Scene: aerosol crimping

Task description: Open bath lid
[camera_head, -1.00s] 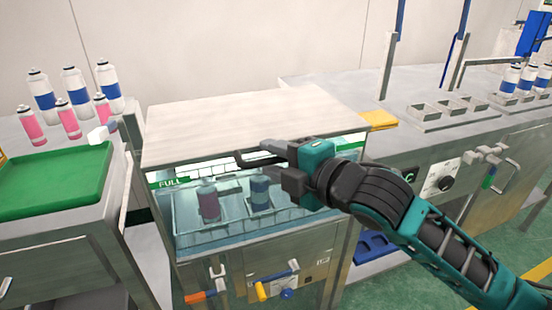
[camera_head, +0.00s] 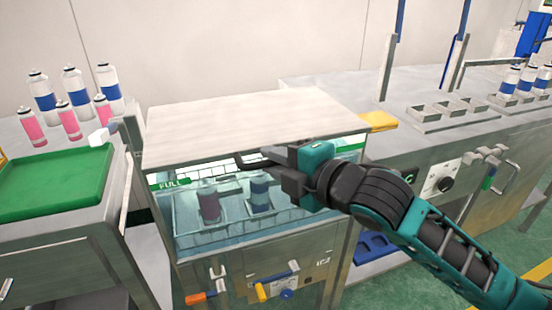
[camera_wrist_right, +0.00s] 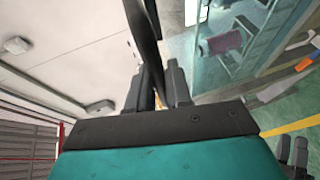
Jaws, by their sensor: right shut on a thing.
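The bath lid (camera_head: 235,125) is a pale flat panel over the top of the steel water bath in the head view. It looks nearly level. A dark bar handle (camera_head: 247,161) runs along its front edge. My right gripper (camera_head: 274,164) is shut on this handle, reaching in from the right. In the right wrist view the dark handle (camera_wrist_right: 143,30) passes between the fingers (camera_wrist_right: 157,88), with the pale lid (camera_wrist_right: 70,45) to its left. Through the bath's clear front (camera_head: 185,225), a pink can (camera_head: 209,205) and a blue can (camera_head: 260,195) show in the water.
A green tray (camera_head: 60,185) and several bottles (camera_head: 42,95) stand on the left bench. A yellow cloth (camera_head: 378,121) lies right of the lid. Valve handles (camera_head: 262,290) stick out below the bath. The right bench (camera_head: 420,145) holds metal holders and more bottles.

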